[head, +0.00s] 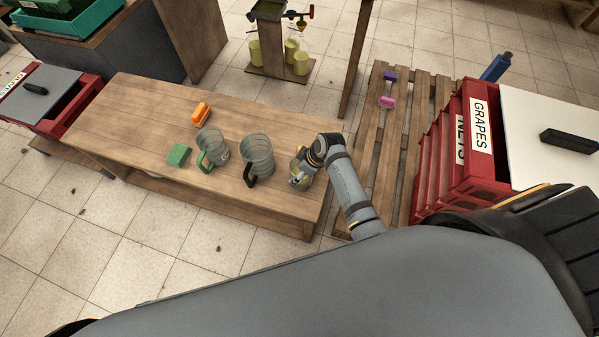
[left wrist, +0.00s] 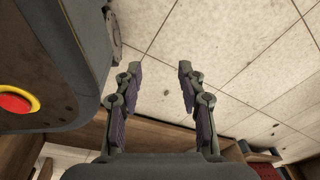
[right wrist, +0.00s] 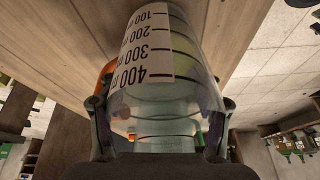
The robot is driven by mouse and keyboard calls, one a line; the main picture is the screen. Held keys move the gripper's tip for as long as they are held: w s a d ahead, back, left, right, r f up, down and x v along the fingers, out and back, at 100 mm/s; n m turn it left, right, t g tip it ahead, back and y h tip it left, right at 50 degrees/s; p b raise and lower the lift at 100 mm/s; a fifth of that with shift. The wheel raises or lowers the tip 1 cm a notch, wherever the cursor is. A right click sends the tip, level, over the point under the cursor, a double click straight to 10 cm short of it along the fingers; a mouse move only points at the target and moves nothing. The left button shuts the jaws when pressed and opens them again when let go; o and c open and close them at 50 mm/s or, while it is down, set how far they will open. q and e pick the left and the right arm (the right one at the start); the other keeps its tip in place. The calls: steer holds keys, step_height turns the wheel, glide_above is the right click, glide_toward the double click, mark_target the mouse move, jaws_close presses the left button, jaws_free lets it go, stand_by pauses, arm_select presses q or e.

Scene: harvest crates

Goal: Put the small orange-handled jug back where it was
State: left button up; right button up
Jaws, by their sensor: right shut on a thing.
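The small orange-handled jug is clear, with a white scale label up to 400. It fills the middle of the right wrist view (right wrist: 190,75), its orange handle at the left. My right gripper (right wrist: 157,118) is shut on the jug, a finger on each side. In the head view the jug (head: 306,180) shows partly behind my right gripper (head: 300,176) at the table's right end. I cannot tell whether its base touches the wood. My left gripper (left wrist: 160,70) is open and empty over floor tiles.
On the wooden table (head: 130,110) stand a black-handled jug (head: 257,153) and a green-handled jug (head: 219,152), left of my right gripper. A green block (head: 178,154) and an orange item (head: 201,113) lie farther left. A slatted pallet (head: 395,150) and red crates (head: 450,150) stand right.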

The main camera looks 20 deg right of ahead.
steer(key=shift+s, duration=0.15)
steer(key=o, duration=1.6)
arm_select(q)
steer(key=shift+r, duration=0.1)
steer(key=shift+d, duration=0.1)
arm_select(e)
steer(key=p+v, duration=0.3)
steer(key=v, duration=0.9)
arm_select(q)
steer(key=s+r, duration=0.2)
steer(key=s, duration=0.1)
